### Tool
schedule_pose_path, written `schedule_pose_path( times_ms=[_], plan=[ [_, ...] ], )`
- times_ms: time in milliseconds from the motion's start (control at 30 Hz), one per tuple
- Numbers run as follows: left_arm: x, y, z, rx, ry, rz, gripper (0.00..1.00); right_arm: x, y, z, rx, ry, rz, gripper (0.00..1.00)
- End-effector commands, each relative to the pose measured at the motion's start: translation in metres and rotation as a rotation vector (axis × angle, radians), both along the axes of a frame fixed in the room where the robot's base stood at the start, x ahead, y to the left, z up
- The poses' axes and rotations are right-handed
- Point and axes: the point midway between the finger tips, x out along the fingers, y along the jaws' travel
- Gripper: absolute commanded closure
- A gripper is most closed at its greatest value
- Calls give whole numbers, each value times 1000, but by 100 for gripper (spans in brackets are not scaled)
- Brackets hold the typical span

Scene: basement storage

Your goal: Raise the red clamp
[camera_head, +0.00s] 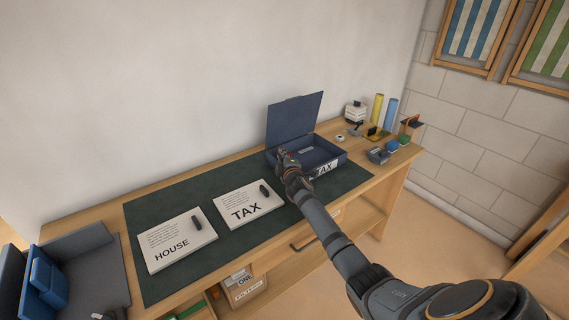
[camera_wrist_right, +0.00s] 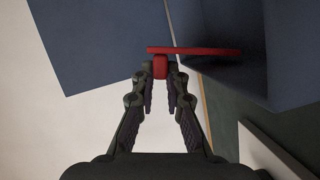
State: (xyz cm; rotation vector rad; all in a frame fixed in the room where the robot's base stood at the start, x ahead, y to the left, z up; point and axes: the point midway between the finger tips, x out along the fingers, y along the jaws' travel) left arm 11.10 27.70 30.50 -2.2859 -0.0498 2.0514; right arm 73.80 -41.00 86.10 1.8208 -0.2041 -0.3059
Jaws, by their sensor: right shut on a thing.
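The red clamp shows in the right wrist view as a flat red bar (camera_wrist_right: 205,51) with a short tab below its left part. My right gripper (camera_wrist_right: 160,78) is shut on that tab, and the bar lies across just beyond the fingertips. In the head view my right gripper (camera_head: 287,158) is at the left part of the open blue box (camera_head: 322,155) labelled TAX. The clamp is mostly hidden there by the gripper; only a small speck of red shows.
The box's lid (camera_head: 294,120) stands raised at the back. White TAX (camera_head: 247,204) and HOUSE (camera_head: 175,241) sheets lie on the dark green mat (camera_head: 140,213). An open blue-grey box (camera_head: 102,271) is at the left. Several small items crowd the desk's right end.

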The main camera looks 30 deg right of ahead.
Motion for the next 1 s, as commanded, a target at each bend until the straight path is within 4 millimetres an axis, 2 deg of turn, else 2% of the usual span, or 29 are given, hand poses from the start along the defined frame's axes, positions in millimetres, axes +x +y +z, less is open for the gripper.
schedule_pose_path(
  times_ms=[33, 233, 800, 833, 967, 1000],
  plan=[
    [-1, -1, -9, -1, 1, 0, 60, 0, 2, -3, -22, -6, 2, 100],
    [-3, -1, -18, -1, 5, 0, 60, 0, 7, -1, -85, -11, 3, 100],
    [-5, 2, -20, 3, 8, 0, 60, 0, 9, 0, -114, -12, 2, 100],
    [-5, 2, -20, 3, 8, 0, 60, 0, 9, 0, -114, -12, 2, 84],
    [-5, 2, -20, 3, 8, 0, 60, 0, 9, 0, -114, -11, 1, 66],
    [-5, 2, -20, 3, 8, 0, 60, 0, 8, 0, -113, -10, 2, 64]
  ],
)
